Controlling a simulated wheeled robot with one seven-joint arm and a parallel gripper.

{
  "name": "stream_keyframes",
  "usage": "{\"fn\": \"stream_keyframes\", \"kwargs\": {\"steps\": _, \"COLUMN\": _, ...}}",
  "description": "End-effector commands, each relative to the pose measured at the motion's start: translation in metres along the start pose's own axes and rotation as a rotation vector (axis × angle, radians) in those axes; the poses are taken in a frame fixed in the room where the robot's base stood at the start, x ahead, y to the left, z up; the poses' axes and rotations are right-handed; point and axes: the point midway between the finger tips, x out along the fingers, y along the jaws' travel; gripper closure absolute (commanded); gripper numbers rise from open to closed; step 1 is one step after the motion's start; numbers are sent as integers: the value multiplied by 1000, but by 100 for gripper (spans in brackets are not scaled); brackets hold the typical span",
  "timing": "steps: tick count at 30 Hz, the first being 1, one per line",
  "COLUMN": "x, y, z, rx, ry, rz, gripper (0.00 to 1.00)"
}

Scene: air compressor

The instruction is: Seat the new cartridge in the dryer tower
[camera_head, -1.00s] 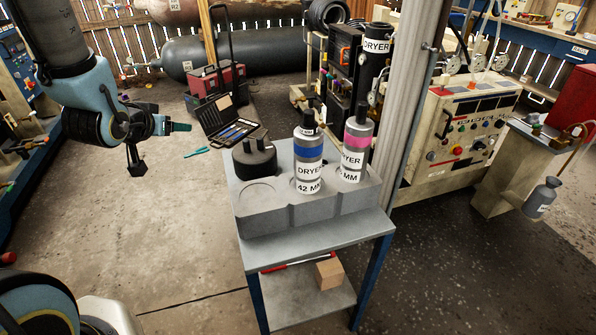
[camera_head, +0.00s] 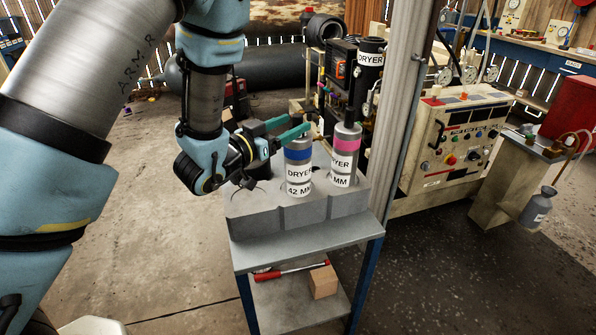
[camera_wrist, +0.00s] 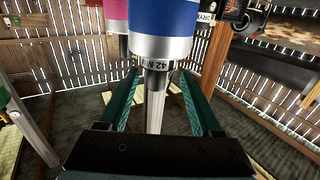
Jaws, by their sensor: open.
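The blue-banded cartridge (camera_head: 299,172), labelled DRYER 42 MM, stands upright in the grey holder block (camera_head: 257,222). My gripper (camera_head: 293,127) is open at its top end, with green fingers reaching in from the left. In the wrist view, the cartridge's blue band (camera_wrist: 185,14) looms large and a narrow grey part lies between the spread fingers; I cannot tell whether they touch it. The pink-banded cartridge (camera_head: 345,160) stands to the right in the block; its pink band shows in the wrist view (camera_wrist: 115,14). The dryer tower (camera_head: 370,62), black and labelled DRYER, stands behind.
The block sits on a grey stand (camera_head: 310,243). A wooden block (camera_head: 323,281) and red-handled tool (camera_head: 270,275) lie on its lower shelf. A grey post (camera_head: 402,110) rises behind right. A control cabinet (camera_head: 460,150) stands at right.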

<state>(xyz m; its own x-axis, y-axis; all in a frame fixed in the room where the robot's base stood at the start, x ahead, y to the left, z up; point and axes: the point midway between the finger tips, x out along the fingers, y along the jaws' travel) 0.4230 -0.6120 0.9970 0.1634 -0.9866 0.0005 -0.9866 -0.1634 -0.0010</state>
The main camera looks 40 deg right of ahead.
Motion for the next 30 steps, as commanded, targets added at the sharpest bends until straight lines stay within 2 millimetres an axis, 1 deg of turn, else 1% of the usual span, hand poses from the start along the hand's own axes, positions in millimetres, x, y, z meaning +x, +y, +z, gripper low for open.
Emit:
{"fn": "stream_keyframes", "kwargs": {"steps": 4, "x": 12, "y": 3, "z": 0, "rx": 0, "ry": -2, "rz": 3, "gripper": 34}}
{"fn": "stream_keyframes", "kwargs": {"steps": 8, "x": 30, "y": 6, "z": 2, "rx": 1, "ry": -2, "rz": 4, "gripper": 34}}
{"fn": "stream_keyframes", "kwargs": {"steps": 12, "x": 48, "y": 5, "z": 4, "rx": 0, "ry": -1, "rz": 2, "gripper": 34}}
{"fn": "stream_keyframes", "kwargs": {"steps": 15, "x": 53, "y": 5, "z": 5, "rx": 0, "ry": 0, "rz": 1, "gripper": 34}}
{"fn": "stream_keyframes", "kwargs": {"steps": 21, "x": 53, "y": 4, "z": 6, "rx": 0, "ry": 0, "rz": -1, "gripper": 34}}
{"fn": "stream_keyframes", "kwargs": {"steps": 22, "x": 53, "y": 4, "z": 6, "rx": 0, "ry": 0, "rz": -1, "gripper": 35}}
{"fn": "stream_keyframes", "kwargs": {"steps": 23, "x": 53, "y": 4, "z": 6, "rx": 0, "ry": 0, "rz": -1, "gripper": 39}}
{"fn": "stream_keyframes", "kwargs": {"steps": 30, "x": 53, "y": 4, "z": 6, "rx": 0, "ry": 0, "rz": -1, "gripper": 66}}
